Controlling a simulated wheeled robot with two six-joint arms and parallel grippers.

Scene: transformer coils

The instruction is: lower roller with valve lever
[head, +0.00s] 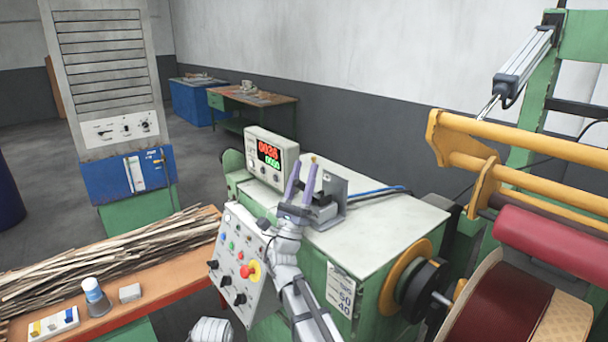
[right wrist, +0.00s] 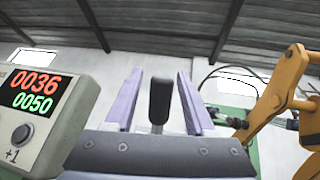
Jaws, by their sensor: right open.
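The valve lever (right wrist: 159,101) shows in the right wrist view as an upright black handle between the two purple fingers of my right gripper (right wrist: 160,74). The fingers stand apart, with a visible gap on each side of the handle. In the head view my right gripper (head: 302,170) is open beside the valve's grey metal bracket (head: 335,193) on the green cabinet; I cannot make out the lever there. The red roller (head: 552,240) lies at the right, below the yellow roller frame (head: 540,143).
A counter display (head: 267,158) stands left of the valve on the cabinet top (head: 385,225). A sloped control panel (head: 238,262) with a red button faces front. Wood strips (head: 100,262) cover the bench at left. The cabinet top right of the valve is mostly clear.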

